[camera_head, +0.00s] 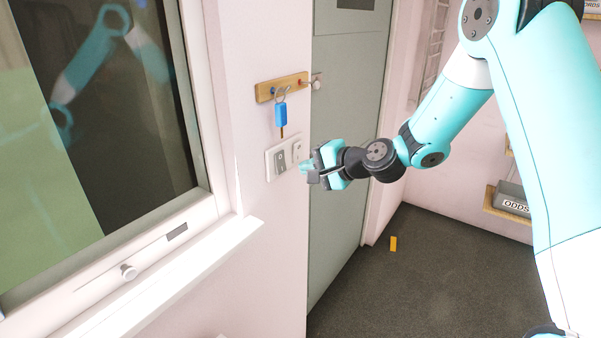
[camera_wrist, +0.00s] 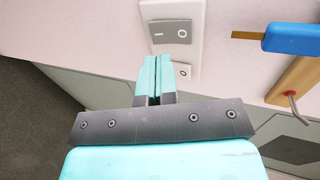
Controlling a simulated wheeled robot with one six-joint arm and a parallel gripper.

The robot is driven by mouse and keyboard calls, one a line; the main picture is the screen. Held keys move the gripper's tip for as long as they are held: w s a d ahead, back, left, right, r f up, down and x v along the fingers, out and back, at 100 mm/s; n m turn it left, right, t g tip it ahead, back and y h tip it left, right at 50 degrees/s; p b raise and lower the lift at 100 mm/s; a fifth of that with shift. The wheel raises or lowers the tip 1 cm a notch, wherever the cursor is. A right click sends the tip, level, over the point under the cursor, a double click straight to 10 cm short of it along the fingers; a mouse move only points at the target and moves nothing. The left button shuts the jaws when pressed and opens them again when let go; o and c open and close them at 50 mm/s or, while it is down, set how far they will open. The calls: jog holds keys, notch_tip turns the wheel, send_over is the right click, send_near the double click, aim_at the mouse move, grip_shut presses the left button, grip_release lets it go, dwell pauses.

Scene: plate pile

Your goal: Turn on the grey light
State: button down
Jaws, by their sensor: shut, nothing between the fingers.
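A white switch plate (camera_head: 269,164) is on the pink wall, left of the grey door. It carries a grey rocker switch (camera_head: 281,161) and a white rocker switch (camera_head: 297,151). In the wrist view the grey rocker (camera_wrist: 170,33) shows a dash and a circle; the white rocker (camera_wrist: 183,71) is partly hidden behind my fingers. My gripper (camera_head: 305,168) is shut and empty, its tips close to the plate by the white rocker. In the wrist view the fingertips (camera_wrist: 152,60) lie just below the grey rocker; I cannot tell whether they touch. No lamp is in view.
A wooden key rack (camera_head: 266,92) with a blue-tagged key (camera_head: 281,114) hangs just above the plate. A window (camera_head: 110,120) with a sill (camera_head: 165,275) is at left. The grey door (camera_head: 345,120) stands at right. A yellow piece (camera_head: 393,243) lies on the floor.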

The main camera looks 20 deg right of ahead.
jog(key=b+v, duration=0.1)
jog(key=v, duration=0.6)
jog(key=shift+d+b, duration=0.35)
jog(key=shift+d, duration=0.1)
jog(key=f+m+b, duration=0.1)
jog(key=m+b, duration=0.1)
jog(key=m, duration=0.4)
jog(key=f+m+t+y+b, duration=0.1)
jog(key=f+m+b, duration=0.1)
jog(key=m, duration=0.4)
jog(key=f+m+t+b, duration=0.1)
jog(key=m+b, duration=0.1)
jog(key=m, duration=0.4)
jog(key=shift+s+d+f+y, duration=0.25)
jog(key=shift+s+f+y, duration=0.05)
jog(key=shift+s+f, duration=0.05)
jog(key=shift+w+a, duration=0.1)
